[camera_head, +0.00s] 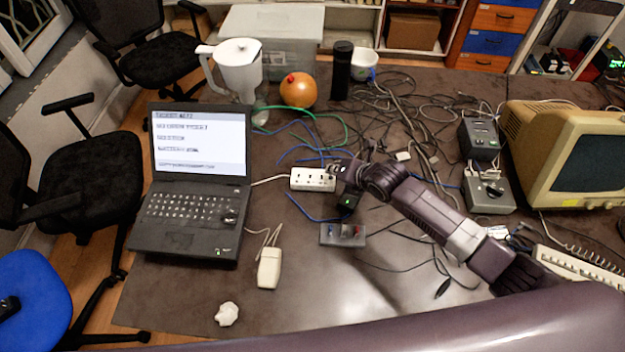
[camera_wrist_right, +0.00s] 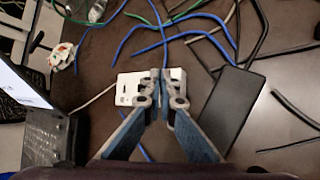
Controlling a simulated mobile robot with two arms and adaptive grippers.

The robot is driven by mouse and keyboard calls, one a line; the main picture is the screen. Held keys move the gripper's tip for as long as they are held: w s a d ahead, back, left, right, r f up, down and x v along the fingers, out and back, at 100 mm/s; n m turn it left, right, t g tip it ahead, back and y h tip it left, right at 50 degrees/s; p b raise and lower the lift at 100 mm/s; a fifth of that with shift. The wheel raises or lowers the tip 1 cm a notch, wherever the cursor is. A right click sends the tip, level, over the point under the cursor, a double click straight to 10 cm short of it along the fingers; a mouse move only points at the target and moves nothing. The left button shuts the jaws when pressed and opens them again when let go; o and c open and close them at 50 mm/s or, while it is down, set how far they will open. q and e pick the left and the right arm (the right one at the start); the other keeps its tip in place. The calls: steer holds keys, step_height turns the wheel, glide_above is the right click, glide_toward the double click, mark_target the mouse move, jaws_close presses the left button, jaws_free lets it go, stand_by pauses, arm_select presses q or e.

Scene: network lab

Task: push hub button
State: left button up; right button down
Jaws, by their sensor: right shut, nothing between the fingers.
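A white block with dark slots, which looks like the hub (camera_head: 309,179), lies flat on the dark table right of the laptop. It also shows in the right wrist view as a white block (camera_wrist_right: 127,89). My right gripper (camera_head: 340,173) is at its right end and hides part of it. In the wrist view the right gripper's fingertips (camera_wrist_right: 161,84) are together, empty, and over the middle of the white block. I cannot tell whether they touch it. No button can be made out clearly. My left gripper is not in view.
A black box (camera_wrist_right: 226,108) lies right of the fingers. The laptop (camera_head: 188,215) stands at left. Cables (camera_head: 400,120) cover the back. An orange round object (camera_head: 298,91) and a monitor (camera_head: 570,155) stand farther off.

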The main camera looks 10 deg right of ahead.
mark_target(332, 179)
steer(key=shift+f, duration=0.15)
steer(key=shift+f, duration=0.25)
steer(key=shift+f+b, duration=0.15)
steer(key=shift+b, duration=0.15)
stand_by(0.4)
steer(key=shift+r+p, duration=0.6)
steer(key=shift+p, duration=0.05)
step_height(332, 179, up, 6)
steer(key=p, duration=0.5)
steer(key=shift+p, duration=0.3)
